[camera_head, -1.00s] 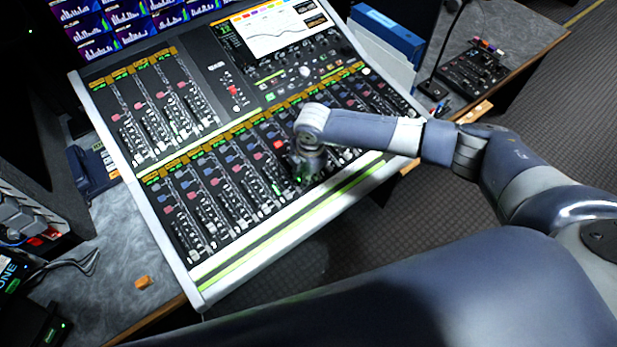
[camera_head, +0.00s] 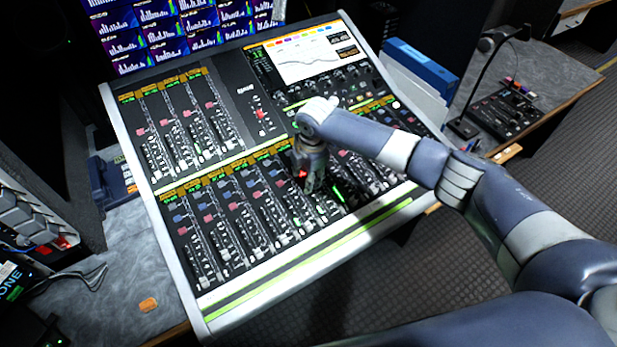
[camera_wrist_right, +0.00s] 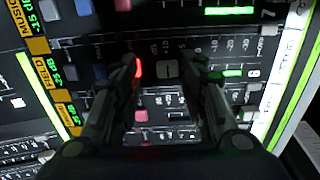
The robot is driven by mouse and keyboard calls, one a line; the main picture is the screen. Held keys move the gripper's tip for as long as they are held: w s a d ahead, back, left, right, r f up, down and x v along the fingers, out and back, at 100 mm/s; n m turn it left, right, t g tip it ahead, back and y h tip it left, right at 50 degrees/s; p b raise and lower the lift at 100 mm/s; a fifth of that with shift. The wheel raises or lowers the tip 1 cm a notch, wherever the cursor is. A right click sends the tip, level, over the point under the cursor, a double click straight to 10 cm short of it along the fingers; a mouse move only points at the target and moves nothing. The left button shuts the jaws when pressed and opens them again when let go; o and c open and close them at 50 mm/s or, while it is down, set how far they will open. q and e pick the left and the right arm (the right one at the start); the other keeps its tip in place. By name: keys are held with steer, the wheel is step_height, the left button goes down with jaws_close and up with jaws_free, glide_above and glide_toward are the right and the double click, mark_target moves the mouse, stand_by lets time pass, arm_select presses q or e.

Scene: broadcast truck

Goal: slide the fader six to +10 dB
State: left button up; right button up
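The mixing console (camera_head: 250,284) has a lower bank of fader strips running front to back under orange labels. My right gripper (camera_head: 312,186) reaches down over the middle of this bank and hides part of several strips. In the right wrist view its two fingers (camera_wrist_right: 165,72) are apart, one on each side of a dark fader cap (camera_wrist_right: 167,68). Gaps seem to show between cap and fingers; contact is not clear. A red light glows at the left finger. I cannot read whether this strip is number six. My left gripper is not in view.
An upper fader bank (camera_head: 183,125) and a console screen (camera_head: 303,57) lie behind. Blue binders (camera_head: 422,66) and a small black control panel (camera_head: 507,112) stand to the right. A small orange object (camera_head: 148,304) lies on the desk at the left.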

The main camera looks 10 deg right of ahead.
steer(key=shift+s, duration=0.1)
steer(key=shift+s+r, duration=0.1)
steer(key=shift+r, duration=0.2)
step_height(320, 180, up, 11)
steer(key=s, duration=0.1)
steer(key=shift+s+d, duration=0.15)
steer(key=shift+d, duration=0.15)
